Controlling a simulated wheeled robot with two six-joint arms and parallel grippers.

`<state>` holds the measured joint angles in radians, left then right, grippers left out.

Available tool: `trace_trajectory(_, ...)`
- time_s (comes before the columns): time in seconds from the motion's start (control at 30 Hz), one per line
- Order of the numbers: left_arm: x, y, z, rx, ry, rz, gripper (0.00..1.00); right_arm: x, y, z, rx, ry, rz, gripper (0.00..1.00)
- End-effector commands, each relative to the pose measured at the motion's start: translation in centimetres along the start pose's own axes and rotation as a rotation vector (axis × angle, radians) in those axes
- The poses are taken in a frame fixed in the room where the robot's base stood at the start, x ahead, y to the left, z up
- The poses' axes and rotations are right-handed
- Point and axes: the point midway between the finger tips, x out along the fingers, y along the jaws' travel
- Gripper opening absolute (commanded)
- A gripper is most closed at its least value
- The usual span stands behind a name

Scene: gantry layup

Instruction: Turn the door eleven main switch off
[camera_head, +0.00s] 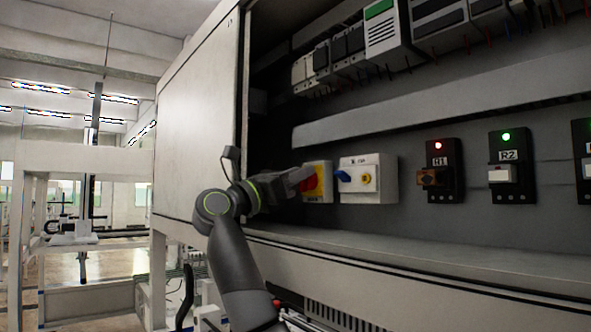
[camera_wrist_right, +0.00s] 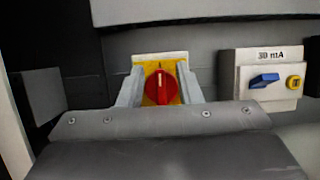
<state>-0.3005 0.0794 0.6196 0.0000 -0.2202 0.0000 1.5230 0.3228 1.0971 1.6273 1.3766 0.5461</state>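The main switch is a round red knob (camera_wrist_right: 161,87) on a yellow plate (camera_wrist_right: 160,58), mounted on the cabinet's back panel. In the right wrist view the knob's grip stands upright. My right gripper (camera_wrist_right: 162,92) is open, with one finger on each side of the knob. I cannot tell whether either finger touches it. In the head view my right gripper (camera_head: 304,182) reaches in from the left and covers part of the red knob; the yellow plate (camera_head: 322,170) shows beside it. My left gripper is not in view.
A white box with a blue lever (camera_head: 370,178) sits right of the switch. Further right are black modules R1 (camera_head: 444,160) and R2 (camera_head: 512,150), with red and green lamps. The open cabinet door (camera_head: 200,115) stands left. A ledge (camera_head: 400,252) runs below.

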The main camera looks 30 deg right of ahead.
Motion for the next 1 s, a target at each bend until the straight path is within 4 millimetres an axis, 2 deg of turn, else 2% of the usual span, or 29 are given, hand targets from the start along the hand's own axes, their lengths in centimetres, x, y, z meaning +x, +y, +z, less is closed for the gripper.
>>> trace_trajectory(0.2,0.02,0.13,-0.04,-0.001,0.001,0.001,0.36,0.01,0.00,-0.04,0.000,0.000,0.000,0.32)
trace_trajectory(0.47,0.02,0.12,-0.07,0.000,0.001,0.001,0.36,-0.01,0.01,-0.10,-0.001,0.002,0.000,0.00)
trace_trajectory(0.77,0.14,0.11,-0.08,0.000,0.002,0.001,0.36,-0.07,0.07,-0.31,-0.012,0.005,0.003,0.00)
trace_trajectory(1.0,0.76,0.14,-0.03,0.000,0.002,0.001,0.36,-0.15,0.19,-0.55,-0.090,0.007,0.035,0.00)
